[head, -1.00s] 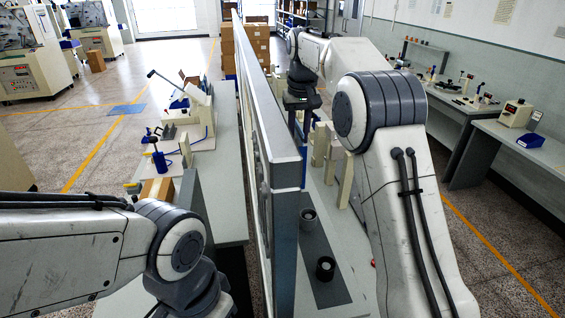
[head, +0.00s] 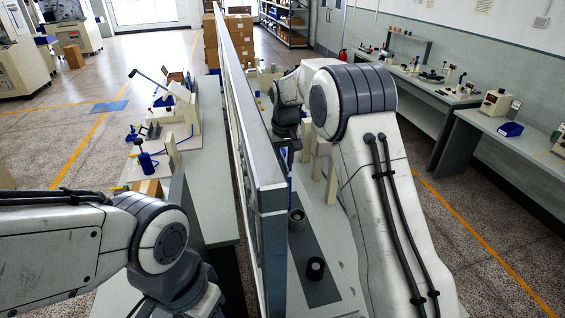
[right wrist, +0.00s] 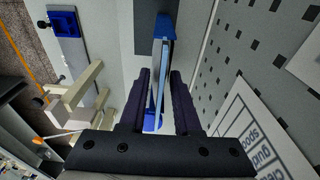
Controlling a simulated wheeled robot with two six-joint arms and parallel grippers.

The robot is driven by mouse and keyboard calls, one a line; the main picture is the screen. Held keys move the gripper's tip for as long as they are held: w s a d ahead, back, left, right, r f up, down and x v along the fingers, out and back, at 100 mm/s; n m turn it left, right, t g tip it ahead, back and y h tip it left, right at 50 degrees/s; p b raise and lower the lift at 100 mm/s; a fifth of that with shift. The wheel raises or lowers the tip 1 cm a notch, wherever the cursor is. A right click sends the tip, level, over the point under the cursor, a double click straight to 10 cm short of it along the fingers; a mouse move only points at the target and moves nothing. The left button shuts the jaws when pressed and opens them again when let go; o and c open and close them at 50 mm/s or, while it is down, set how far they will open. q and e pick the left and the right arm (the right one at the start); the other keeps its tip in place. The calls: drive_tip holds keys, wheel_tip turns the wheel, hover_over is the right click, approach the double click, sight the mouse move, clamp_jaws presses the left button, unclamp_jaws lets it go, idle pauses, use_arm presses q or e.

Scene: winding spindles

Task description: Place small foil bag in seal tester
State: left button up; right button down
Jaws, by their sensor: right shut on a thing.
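I cannot tell which device is the seal tester; a white device with a lever (head: 180,104) stands on the left bench.
The tall partition (head: 236,100) divides the two benches. On the right bench, a dark mat (head: 322,290) carries two dark cups (head: 297,219), (head: 316,268), with pale posts (head: 331,183) beyond. The wrist view shows a perforated board (right wrist: 262,65) at right and a blue-ended fixture (right wrist: 63,24) upper left.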

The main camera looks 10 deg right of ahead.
drive_tip(key=shift+f, duration=0.1)
drive_tip(key=c, duration=0.6)
unclamp_jaws()
